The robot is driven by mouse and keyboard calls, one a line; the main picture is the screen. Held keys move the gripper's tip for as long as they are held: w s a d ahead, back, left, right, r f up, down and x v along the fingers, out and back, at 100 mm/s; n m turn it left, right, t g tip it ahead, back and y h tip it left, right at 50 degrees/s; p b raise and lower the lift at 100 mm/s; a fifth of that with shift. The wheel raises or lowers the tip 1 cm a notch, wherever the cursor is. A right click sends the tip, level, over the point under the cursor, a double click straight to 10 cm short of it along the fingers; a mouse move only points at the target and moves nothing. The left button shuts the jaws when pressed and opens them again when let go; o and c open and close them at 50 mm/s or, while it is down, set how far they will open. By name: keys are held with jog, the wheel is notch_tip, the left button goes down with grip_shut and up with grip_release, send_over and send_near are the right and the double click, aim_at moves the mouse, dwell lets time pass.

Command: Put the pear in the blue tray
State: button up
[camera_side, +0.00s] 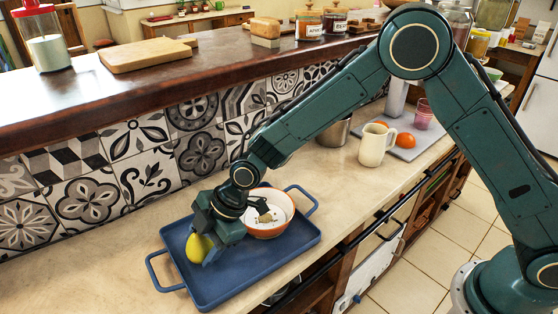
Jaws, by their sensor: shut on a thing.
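The yellow-green pear (197,248) is at the left part of the blue tray (262,262), low over its floor. I cannot tell whether it touches the tray. My gripper (207,252) is shut on the pear, with one finger in front of its right side. The blue tray lies on the pale counter and has a looped handle at its left and right ends. An orange-rimmed white bowl (283,226) with small brownish contents stands in the tray, right of my gripper and partly hidden by it.
A cream mug (373,144), a metal pot (335,134) and an orange (405,140) on a grey board stand farther right on the counter. A tiled wall (125,178) rises behind the tray, with a wooden ledge above. The tray's front right floor is clear.

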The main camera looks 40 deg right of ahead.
jog(key=shift+f, duration=0.15)
jog(key=o, duration=1)
jog(key=shift+v, duration=6.1)
jog(key=shift+w+a, duration=0.1)
